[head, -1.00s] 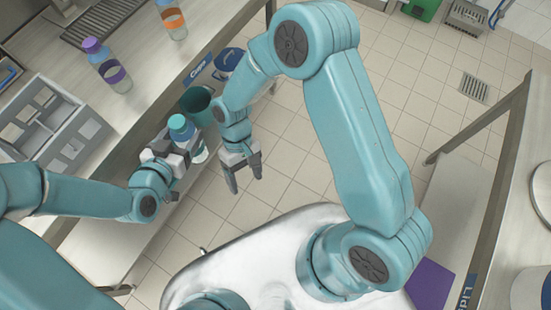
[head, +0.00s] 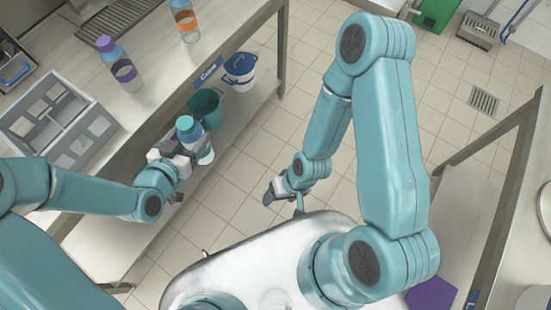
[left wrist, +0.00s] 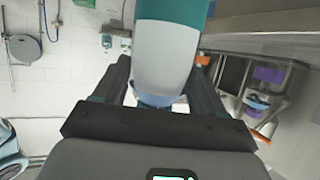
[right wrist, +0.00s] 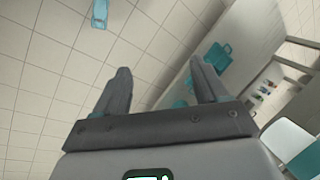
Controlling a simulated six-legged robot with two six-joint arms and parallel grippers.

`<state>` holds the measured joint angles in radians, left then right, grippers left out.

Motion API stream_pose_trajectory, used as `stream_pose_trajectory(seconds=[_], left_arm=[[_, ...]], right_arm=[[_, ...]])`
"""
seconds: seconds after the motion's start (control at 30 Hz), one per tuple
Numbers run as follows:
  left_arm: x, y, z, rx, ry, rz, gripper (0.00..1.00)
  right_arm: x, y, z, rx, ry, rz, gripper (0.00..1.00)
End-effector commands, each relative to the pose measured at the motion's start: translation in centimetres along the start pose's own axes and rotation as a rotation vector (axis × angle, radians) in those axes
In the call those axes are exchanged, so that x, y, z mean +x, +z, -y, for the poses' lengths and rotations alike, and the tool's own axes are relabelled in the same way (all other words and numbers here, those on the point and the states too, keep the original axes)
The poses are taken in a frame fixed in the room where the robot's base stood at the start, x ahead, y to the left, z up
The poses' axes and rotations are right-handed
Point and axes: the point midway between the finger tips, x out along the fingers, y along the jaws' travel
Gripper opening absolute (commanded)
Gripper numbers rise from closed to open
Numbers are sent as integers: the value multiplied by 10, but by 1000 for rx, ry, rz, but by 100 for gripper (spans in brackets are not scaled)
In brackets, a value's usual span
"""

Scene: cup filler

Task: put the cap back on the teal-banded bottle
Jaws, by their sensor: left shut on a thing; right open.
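The teal-banded bottle (head: 189,134) is upright in my left gripper (head: 180,158), over the front edge of the left counter. A teal cap (head: 185,123) shows on its top in the head view; I cannot tell how firmly it sits. In the left wrist view the bottle (left wrist: 166,55) is between the two fingers, with its teal band at the picture's top edge.
On the left counter (head: 150,85) stand a grey rack (head: 52,147), a purple-banded bottle (head: 124,72) and an orange-banded bottle (head: 184,20). A teal bin (head: 207,107) and a blue-and-white bucket (head: 240,68) stand lower, behind the held bottle.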

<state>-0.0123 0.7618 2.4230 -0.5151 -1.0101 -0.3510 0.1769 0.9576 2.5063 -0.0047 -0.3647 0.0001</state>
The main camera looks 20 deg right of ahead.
Motion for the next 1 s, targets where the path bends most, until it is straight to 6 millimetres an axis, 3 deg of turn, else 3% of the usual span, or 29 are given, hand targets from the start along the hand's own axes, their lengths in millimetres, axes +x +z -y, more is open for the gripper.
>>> stream_pose_trajectory(seconds=[0.17, 0.4, 0.5, 0.7, 0.93, 0.97, 1.0], left_arm=[[-10, -16, 28, -22, -113, -1, 0], [-60, -52, 102, -143, -444, 2, 0], [-82, -61, 122, -202, -548, 0, 0], [-104, -66, 137, -266, -643, -2, 0], [-104, -66, 138, -268, -646, -1, 0], [-104, -66, 138, -268, -646, -1, 0], [-104, -66, 138, -268, -646, -1, 0]], right_arm=[[0, 0, 0, -1, 0, 0, 72], [0, 0, 0, -1, 0, 0, 72], [0, 0, 0, -1, 0, 0, 72], [0, 0, 0, -1, 0, 0, 72], [0, 0, 0, -1, 0, 0, 72], [0, 0, 0, -1, 0, 0, 66], [0, 0, 0, -1, 0, 0, 53]])
